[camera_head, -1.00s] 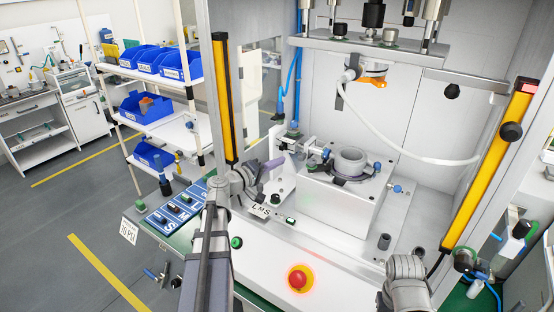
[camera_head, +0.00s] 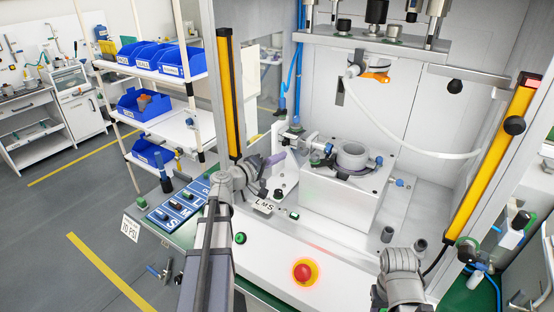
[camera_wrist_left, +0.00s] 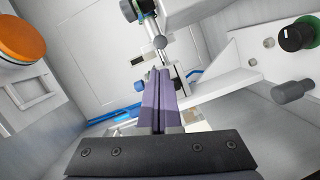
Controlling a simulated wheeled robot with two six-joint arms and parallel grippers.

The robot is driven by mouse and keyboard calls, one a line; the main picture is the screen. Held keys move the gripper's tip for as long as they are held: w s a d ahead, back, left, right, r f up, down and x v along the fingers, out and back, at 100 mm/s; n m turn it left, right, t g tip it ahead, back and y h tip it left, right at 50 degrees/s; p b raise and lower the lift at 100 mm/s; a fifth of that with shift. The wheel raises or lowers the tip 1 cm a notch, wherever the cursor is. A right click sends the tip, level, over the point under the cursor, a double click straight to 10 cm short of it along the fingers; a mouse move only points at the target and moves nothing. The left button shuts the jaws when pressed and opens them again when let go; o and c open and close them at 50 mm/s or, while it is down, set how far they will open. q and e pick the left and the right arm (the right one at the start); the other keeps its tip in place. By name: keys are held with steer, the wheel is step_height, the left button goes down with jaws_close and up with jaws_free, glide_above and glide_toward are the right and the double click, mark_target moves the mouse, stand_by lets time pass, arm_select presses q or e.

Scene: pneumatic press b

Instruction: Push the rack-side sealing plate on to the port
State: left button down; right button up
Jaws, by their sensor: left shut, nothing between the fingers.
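A grey round housing (camera_head: 352,155) sits on the pale fixture block (camera_head: 338,200) inside the press. On its rack side, a horizontal metal slide mechanism (camera_head: 318,144) points towards it. I cannot clearly make out the sealing plate or whether it touches the port. My left gripper (camera_head: 278,158), with purple fingers, is shut and empty left of this mechanism, beside an upright white bracket. In the left wrist view, the shut fingers (camera_wrist_left: 158,75) point at a metal rod with a rounded end (camera_wrist_left: 160,42); contact is unclear. My right arm shows at lower right, its fingers hidden.
A yellow light-curtain post (camera_head: 228,95) stands left of the opening, another (camera_head: 492,160) right. A red emergency button (camera_head: 305,272) is on the front panel. A white hose (camera_head: 385,125) loops above the fixture. A rack with blue bins (camera_head: 143,104) stands left.

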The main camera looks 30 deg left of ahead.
arm_select(q)
steer(key=x, duration=0.6)
steer(key=shift+w, duration=0.3)
steer(key=shift+d+f, duration=0.1)
steer(key=shift+d, duration=0.05)
steer(key=shift+d+f+b, duration=0.1)
steer(key=shift+d+b, duration=0.2)
steer(key=shift+d, duration=0.15)
steer(key=shift+s, duration=0.15)
